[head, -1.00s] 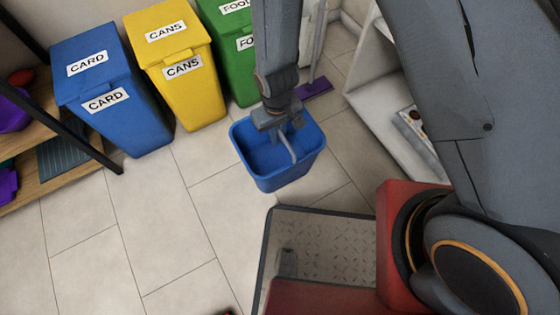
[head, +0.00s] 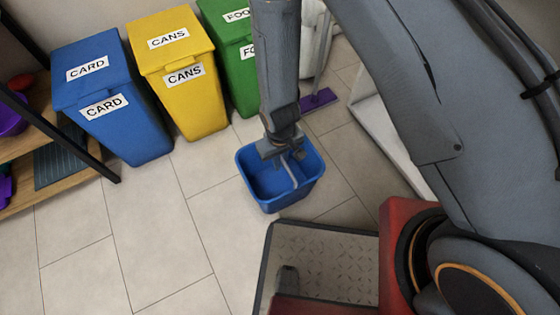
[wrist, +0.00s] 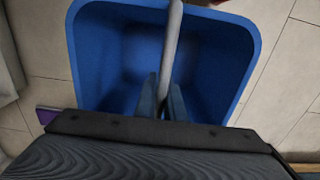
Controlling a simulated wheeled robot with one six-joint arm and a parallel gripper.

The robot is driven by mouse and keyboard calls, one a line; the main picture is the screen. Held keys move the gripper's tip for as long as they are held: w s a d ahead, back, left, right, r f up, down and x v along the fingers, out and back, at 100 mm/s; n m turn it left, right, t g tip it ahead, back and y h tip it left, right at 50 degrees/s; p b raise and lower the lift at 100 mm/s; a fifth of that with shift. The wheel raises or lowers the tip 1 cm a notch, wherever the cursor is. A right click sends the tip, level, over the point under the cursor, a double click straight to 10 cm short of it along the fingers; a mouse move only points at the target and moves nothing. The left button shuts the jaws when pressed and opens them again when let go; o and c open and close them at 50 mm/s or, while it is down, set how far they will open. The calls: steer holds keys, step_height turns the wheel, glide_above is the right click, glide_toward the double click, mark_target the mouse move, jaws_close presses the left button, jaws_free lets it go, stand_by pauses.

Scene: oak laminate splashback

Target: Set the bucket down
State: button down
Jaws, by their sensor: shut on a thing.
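The blue bucket (head: 264,199) is below my gripper (head: 287,158) in the head view, upright and open at the top. It looks empty. Its grey handle (head: 292,177) runs across the opening. In the wrist view the bucket (wrist: 235,60) fills the upper middle, and its handle (wrist: 173,40) passes between the two fingers of my gripper (wrist: 160,100). My gripper is shut on the handle. The bucket is close to the tiled floor, but I cannot tell whether its base touches it.
A blue card bin (head: 130,130), a yellow cans bin (head: 190,105) and a green food bin (head: 240,85) stand behind. A purple mop head (head: 318,100) lies on the floor beyond the bucket. Bare floor (head: 150,225) lies to the left. A wooden shelf (head: 50,190) stands far left.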

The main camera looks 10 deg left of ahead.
steer(key=shift+f, duration=0.2)
steer(key=c, duration=1.8)
jaws_free()
steer(key=shift+c, duration=0.2)
steer(key=shift+r, duration=0.1)
step_height(320, 180, up, 12)
steer(key=p, duration=0.4)
step_height(320, 180, up, 16)
steer(key=d+f, duration=0.1)
steer(key=s+d+r, duration=0.3)
steer(key=s+r, duration=0.1)
steer(key=r, duration=0.3)
steer(key=s+d+r+m, duration=0.1)
steer(key=s+d+r, duration=0.2)
steer(key=s+r, duration=0.2)
step_height(320, 180, up, 3)
steer(key=shift+d+r+y, duration=0.2)
steer(key=shift+d+y, duration=0.05)
steer(key=shift+y, duration=0.05)
